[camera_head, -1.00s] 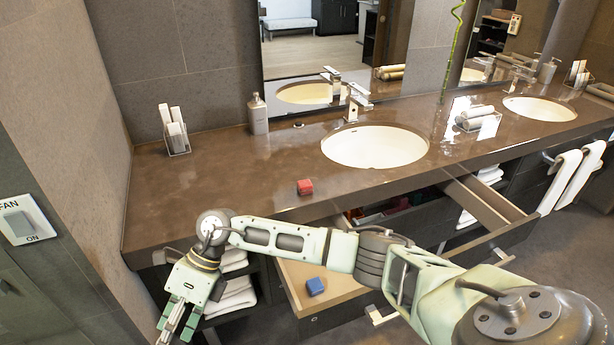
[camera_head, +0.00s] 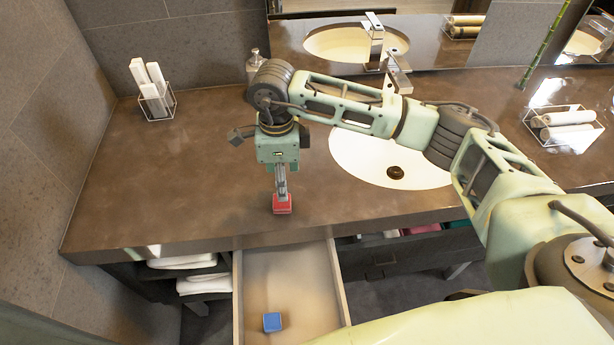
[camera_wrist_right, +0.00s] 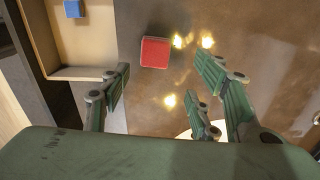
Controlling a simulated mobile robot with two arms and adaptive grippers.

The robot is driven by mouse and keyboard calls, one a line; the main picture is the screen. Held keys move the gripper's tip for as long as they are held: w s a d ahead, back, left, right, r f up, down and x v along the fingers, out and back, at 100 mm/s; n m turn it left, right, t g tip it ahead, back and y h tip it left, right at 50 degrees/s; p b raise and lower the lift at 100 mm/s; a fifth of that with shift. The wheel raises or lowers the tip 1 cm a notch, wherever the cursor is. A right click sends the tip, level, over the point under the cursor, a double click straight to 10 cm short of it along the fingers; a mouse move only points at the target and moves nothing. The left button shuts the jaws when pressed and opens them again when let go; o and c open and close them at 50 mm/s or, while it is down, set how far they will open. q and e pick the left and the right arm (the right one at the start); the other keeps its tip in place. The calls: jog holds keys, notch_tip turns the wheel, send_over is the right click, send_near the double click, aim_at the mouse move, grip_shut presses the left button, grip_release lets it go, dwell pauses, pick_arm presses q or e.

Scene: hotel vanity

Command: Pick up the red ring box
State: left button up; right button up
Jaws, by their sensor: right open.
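The red ring box (camera_head: 282,204) sits on the brown counter near its front edge, above the open drawer. My right gripper (camera_head: 281,188) points down over it and hides part of it in the head view. In the right wrist view the red box (camera_wrist_right: 155,53) lies just beyond the open fingers (camera_wrist_right: 162,78), roughly between their tips, with nothing held. Whether a finger touches the box cannot be told. My left gripper is not in view.
An open wooden drawer (camera_head: 291,275) below the counter edge holds a blue box (camera_head: 271,322). A sink (camera_head: 350,160) is to the right, a clear holder with white items (camera_head: 155,100) at the back left. The counter left of the box is clear.

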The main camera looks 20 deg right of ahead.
aim_at(282, 204)
jog(key=shift+s+a+f+p, duration=0.2)
jog(key=shift+a+f+p, duration=0.2)
jog(key=shift+f, duration=0.25)
jog(key=shift+s+a+f+p, duration=0.15)
jog(key=shift+a+f+p, duration=0.1)
jog(key=shift+f+p, duration=0.25)
notch_tip(282, 204, down, 2)
jog(key=shift+d+f+p, duration=0.1)
jog(key=shift+f+p, duration=0.15)
jog(key=shift+p, duration=0.6)
notch_tip(282, 204, down, 2)
jog(key=shift+d+f, duration=0.15)
jog(key=shift+f, duration=0.1)
jog(key=shift+c, duration=0.8)
jog(key=c, duration=1)
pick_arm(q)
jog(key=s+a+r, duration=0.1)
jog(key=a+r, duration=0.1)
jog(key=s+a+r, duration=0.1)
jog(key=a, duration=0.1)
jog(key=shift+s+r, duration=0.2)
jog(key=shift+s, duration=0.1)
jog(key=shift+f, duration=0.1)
pick_arm(e)
jog(key=shift+w+r, duration=0.1)
